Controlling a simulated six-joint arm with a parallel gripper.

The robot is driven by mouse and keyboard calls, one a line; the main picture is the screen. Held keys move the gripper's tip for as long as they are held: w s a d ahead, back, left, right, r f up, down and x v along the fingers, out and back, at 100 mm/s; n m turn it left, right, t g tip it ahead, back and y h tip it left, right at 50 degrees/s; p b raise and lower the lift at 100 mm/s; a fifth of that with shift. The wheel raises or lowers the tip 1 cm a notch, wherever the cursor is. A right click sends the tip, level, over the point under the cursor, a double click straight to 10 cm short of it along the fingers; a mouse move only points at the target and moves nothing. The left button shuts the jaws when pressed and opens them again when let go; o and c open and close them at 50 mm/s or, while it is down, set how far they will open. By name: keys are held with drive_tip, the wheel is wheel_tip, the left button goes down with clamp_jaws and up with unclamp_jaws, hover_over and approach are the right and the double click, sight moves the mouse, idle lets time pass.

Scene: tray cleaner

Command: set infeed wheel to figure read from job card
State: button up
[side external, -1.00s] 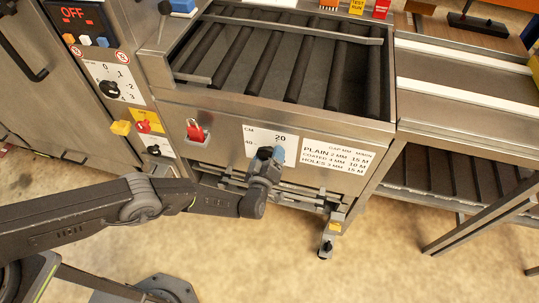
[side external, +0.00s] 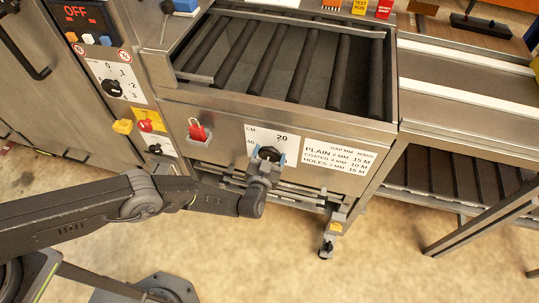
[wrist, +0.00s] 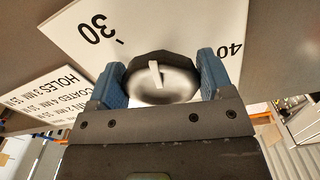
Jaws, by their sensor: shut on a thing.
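In the wrist view the wheel (wrist: 165,62) carries a white pointer line, directed toward the top of the picture, between the 30 and the 40 printed on the plate (wrist: 190,20). My gripper (side external: 269,157) is shut on the wheel, one blue finger on each side. Both fingers of my gripper also show in the wrist view (wrist: 160,80). I cannot identify a job card for certain.
A white printed plate (side external: 335,156) right of the dial lists PLAIN, COATED and HOLES with MM and M figures. A numbered selector (side external: 111,88), red knob (side external: 146,125) and OFF display (side external: 74,12) are farther left.

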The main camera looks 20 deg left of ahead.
drive_tip(key=m, duration=0.4)
drive_tip(key=shift+a+r+m, duration=0.1)
drive_tip(key=shift+a+m, duration=0.05)
drive_tip(key=shift+m, duration=0.15)
drive_tip(key=m, duration=0.3)
drive_tip(key=shift+a+m, duration=0.1)
drive_tip(key=shift+m, duration=0.3)
drive_tip(key=m, duration=0.4)
drive_tip(key=shift+r, duration=0.15)
drive_tip(key=shift+r+m, duration=0.1)
drive_tip(key=shift+m, duration=1.9)
drive_tip(key=o, duration=0.9)
